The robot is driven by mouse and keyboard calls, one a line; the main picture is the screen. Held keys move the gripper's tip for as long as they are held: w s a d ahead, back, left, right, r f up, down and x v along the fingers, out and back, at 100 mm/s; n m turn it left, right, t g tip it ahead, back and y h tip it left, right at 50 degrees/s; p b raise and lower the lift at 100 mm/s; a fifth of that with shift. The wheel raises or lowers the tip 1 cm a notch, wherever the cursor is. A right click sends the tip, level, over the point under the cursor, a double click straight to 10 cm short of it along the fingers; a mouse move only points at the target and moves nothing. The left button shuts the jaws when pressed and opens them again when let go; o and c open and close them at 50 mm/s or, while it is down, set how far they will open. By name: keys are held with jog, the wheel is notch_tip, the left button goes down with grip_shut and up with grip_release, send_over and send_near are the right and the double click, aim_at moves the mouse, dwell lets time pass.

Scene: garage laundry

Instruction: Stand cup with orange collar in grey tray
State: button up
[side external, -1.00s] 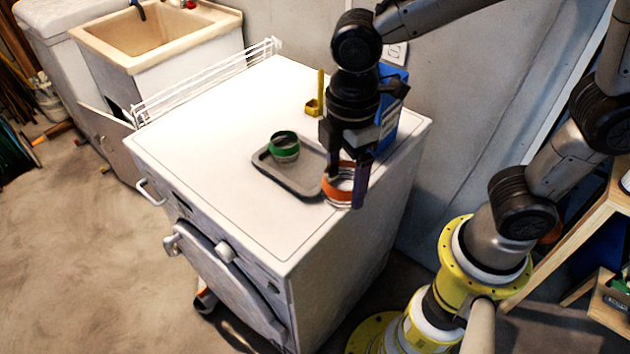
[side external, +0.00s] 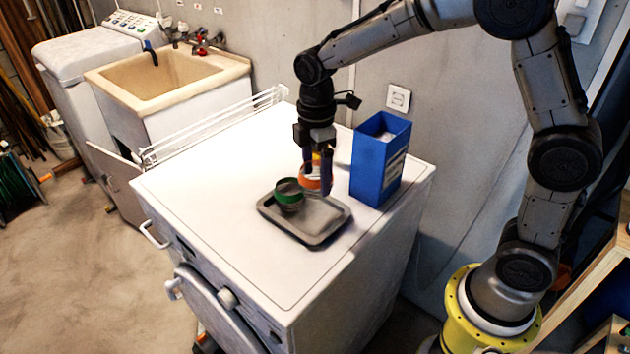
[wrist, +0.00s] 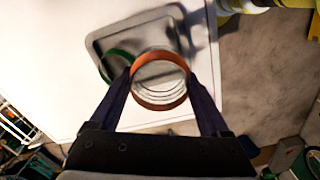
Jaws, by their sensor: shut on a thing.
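The cup with the orange collar (side external: 311,183) is held between the fingers of my gripper (side external: 318,184), above the white machine top. In the side view it appears at the back edge of the grey tray (side external: 330,217), raised above it. In the wrist view the orange-collared cup (wrist: 160,102) is between both fingers and hides part of the tray (wrist: 97,40). A cup with a green collar (side external: 289,196) stands in the left part of the tray, close to the held cup in the picture. The tray's right part is bare.
A blue box (side external: 372,172) stands on the machine top right of my gripper. A yellow item (side external: 316,158) is mostly hidden behind the gripper. A white wire rack (side external: 215,125) runs along the back left edge. The machine top's left side is clear.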

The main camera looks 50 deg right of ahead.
jog(key=shift+d+f, duration=0.15)
jog(key=shift+d, duration=0.05)
jog(key=shift+f, duration=3.85)
jog(key=shift+f, duration=0.4)
jog(key=o, duration=1.2)
jog(key=shift+c, duration=0.2)
jog(key=shift+r, duration=0.1)
jog(key=shift+r, duration=4.4)
